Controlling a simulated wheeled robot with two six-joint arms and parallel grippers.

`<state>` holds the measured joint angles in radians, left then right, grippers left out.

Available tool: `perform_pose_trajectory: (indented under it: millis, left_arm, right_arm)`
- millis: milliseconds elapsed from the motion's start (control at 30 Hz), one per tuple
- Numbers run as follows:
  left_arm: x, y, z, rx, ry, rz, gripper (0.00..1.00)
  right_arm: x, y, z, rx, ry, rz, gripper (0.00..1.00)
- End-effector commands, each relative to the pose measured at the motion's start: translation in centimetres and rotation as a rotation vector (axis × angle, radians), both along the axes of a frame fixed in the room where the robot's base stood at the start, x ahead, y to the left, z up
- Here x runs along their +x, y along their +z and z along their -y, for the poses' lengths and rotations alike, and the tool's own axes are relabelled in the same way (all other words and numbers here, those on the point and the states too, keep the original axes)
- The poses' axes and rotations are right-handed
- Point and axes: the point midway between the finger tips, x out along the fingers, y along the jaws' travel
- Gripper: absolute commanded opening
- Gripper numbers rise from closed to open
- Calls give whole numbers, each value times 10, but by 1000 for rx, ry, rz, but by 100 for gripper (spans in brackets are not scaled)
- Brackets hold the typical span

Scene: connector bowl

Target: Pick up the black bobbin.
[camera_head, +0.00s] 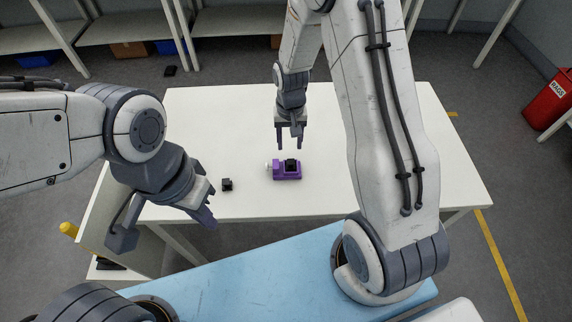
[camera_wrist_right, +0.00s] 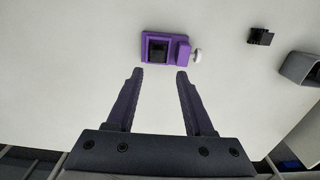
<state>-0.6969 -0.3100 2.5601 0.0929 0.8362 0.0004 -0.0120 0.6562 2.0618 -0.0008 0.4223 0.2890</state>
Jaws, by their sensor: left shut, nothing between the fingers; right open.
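A purple holder (camera_head: 287,176) with a white knob on its left side sits on the white table in the head view. A black block (camera_head: 291,164) sits in its recess; both the holder (camera_wrist_right: 180,45) and block (camera_wrist_right: 157,49) also show in the right wrist view. A separate small black part (camera_head: 227,184), also in the wrist view (camera_wrist_right: 260,36), lies left of the holder. I cannot tell which black piece is the bobbin. My right gripper (camera_head: 289,144) is open and empty, pointing down just behind the holder. My left gripper (camera_head: 207,203) is shut and empty, left of the loose black part.
The white table (camera_head: 410,150) is otherwise mostly clear. A blue surface (camera_head: 260,270) lies in front of it. Shelves with boxes (camera_head: 130,50) stand at the back left, and a red bin (camera_head: 548,102) stands far right. My right arm hides part of the table's right side.

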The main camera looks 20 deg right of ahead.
Motion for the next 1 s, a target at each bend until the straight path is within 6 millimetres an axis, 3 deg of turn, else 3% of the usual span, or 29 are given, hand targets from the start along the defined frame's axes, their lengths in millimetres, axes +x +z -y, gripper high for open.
perform_pose_trajectory:
  millis: [100, 367, 700, 1000]
  left_arm:
    - [0, 4, 0, 0, 0, 0, 0]
    - [0, 10, 0, 0, 0, 0, 0]
    - [0, 25, 0, 0, 1, 0, 0]
    - [0, 25, 0, 0, 1, 0, 0]
  right_arm:
    - [-2, -18, 4, 0, -7, -5, 52]
    - [-2, -36, 6, 0, -9, -3, 52]
    - [2, -77, 5, 0, -7, -3, 52]
    - [2, -82, 4, 0, -6, -1, 52]
